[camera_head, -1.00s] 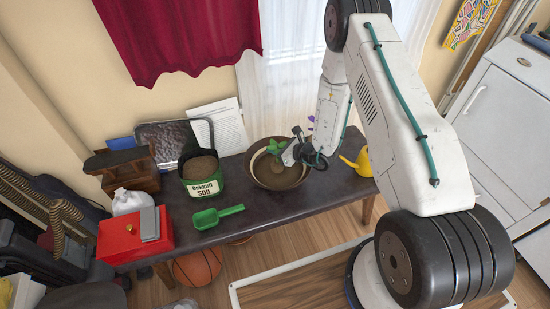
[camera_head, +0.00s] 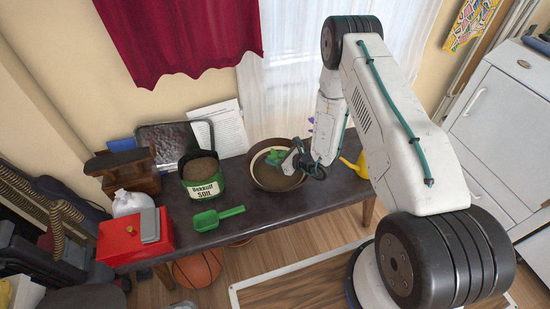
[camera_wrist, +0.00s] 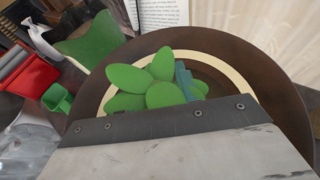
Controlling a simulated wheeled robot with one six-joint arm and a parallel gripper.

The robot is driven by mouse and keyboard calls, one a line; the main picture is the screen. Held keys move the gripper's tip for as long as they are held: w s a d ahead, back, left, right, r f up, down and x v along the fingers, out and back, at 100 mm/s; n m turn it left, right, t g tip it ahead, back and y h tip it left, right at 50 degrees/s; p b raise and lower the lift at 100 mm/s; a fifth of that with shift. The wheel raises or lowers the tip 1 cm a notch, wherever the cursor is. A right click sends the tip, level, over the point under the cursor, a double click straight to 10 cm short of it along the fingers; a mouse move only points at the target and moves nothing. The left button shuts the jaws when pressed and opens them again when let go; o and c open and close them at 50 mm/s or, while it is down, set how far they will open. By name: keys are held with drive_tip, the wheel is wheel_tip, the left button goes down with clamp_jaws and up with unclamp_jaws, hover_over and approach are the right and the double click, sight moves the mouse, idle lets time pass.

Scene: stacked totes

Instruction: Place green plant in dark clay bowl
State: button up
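The green plant (camera_head: 274,156) is inside the dark clay bowl (camera_head: 254,176), low among its walls. Its broad leaves (camera_wrist: 150,82) show in the wrist view just beyond my gripper's plate. My gripper (camera_head: 291,162) reaches over the bowl's right side, right against the plant. It seems closed on the plant, though its fingertips are mostly hidden by leaves and plate. The plant's base is hidden, so I cannot tell whether it touches the bowl's bottom. The bowl's dark rim (camera_wrist: 235,58) and a pale inner band curve around the plant in the wrist view.
A green soil pot (camera_head: 202,187) stands left of the bowl, with a green scoop (camera_head: 217,217) in front. A red box (camera_head: 122,238) is at the table's left end. A yellow watering can (camera_head: 358,165) stands right of the bowl, partly behind my arm.

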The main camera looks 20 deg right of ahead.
drive_tip(key=shift+r, duration=0.1)
drive_tip(key=v, duration=1.2)
drive_tip(key=a+r+n+g+y, duration=0.2)
drive_tip(key=a+r+n, duration=0.15)
drive_tip(key=r, duration=0.45)
drive_tip(key=a+r+n+g+y, duration=0.1)
drive_tip(key=a+r+n+y, duration=0.2)
drive_tip(key=r, duration=0.5)
drive_tip(key=s+a+r+n+g, duration=0.3)
drive_tip(key=r+n, duration=0.2)
drive_tip(key=r, duration=0.2)
drive_tip(key=s+a+r+n+g, duration=0.25)
drive_tip(key=s+r+n, duration=0.2)
drive_tip(key=r, duration=0.35)
drive_tip(key=s+r+n+g+h, duration=0.45)
drive_tip(key=s+r+n, duration=0.3)
drive_tip(key=s, duration=0.35)
drive_tip(key=s+d+r+n+t+h, duration=0.3)
drive_tip(key=s+d+r+n+h, duration=0.2)
drive_tip(key=s+d+h, duration=0.3)
drive_tip(key=s+r+h, duration=0.1)
drive_tip(key=s, duration=0.2)
drive_tip(key=shift+s+d+r+t, duration=0.2)
drive_tip(key=shift+d+r+t, duration=0.2)
